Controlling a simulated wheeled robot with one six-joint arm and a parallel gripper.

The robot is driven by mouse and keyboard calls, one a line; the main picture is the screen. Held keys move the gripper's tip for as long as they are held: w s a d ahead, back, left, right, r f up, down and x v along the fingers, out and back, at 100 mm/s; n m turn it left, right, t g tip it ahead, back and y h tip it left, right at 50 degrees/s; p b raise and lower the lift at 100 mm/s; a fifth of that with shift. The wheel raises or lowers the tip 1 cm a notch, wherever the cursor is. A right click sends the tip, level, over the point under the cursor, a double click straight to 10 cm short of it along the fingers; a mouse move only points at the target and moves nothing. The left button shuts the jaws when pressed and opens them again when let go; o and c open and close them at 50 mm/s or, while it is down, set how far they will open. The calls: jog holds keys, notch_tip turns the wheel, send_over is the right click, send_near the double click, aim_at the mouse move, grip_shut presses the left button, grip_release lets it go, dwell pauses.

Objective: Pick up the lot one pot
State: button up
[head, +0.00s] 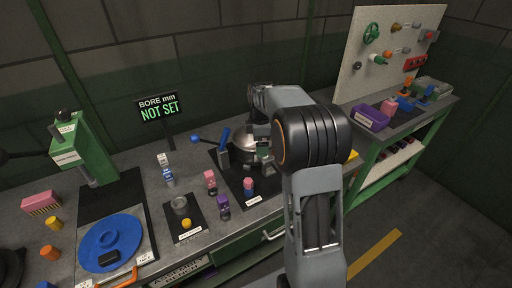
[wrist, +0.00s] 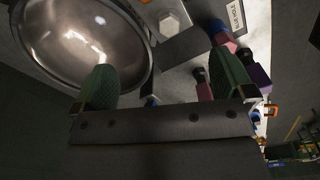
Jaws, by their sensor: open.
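Several small lidded pots stand on the bench: a pink one (head: 210,180), a purple one (head: 223,207), a pink-and-blue one (head: 248,187), and a blue one (head: 168,178). Their labels are too small to read, so I cannot tell which is lot one. My gripper (wrist: 165,82) is open, with green finger pads and nothing seen between them. In the wrist view, a pink pot (wrist: 202,85) shows beside the right finger, with a purple pot (wrist: 258,76) to its right and the pink-and-blue pot (wrist: 219,35) above. In the head view my arm hides much of the gripper.
A shiny metal bowl (wrist: 75,45) is close to the left finger; it also shows in the head view (head: 242,150). A green press (head: 75,145) and blue disc (head: 108,242) are at left, a purple bin (head: 370,118) at right.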

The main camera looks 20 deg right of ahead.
jog(key=shift+a+f, duration=0.1)
jog(key=shift+f, duration=3.1)
jog(key=shift+s, duration=0.1)
